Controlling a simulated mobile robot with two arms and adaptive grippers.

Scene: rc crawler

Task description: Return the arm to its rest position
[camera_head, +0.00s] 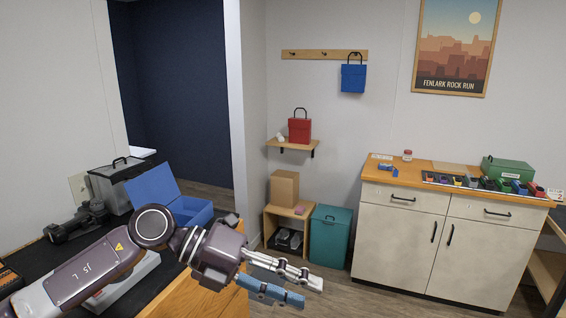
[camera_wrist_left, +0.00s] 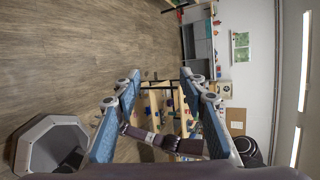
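My left gripper (camera_head: 307,287) reaches out over the front edge of the dark-topped workbench in the head view, pointing right above the floor. In the left wrist view its two blue-padded fingers (camera_wrist_left: 160,80) stand wide apart with nothing between them, so it is open and empty. My left arm crosses the lower left of the head view, bent at the elbow and partly hiding the bench. A dark arm link, likely mine, shows beyond the fingers in the wrist view. I cannot make out my right gripper.
A teal bin (camera_head: 329,237) and small wooden shelf (camera_head: 269,228) stand by the wall. A cabinet (camera_head: 400,235) is at right. The floor between is clear.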

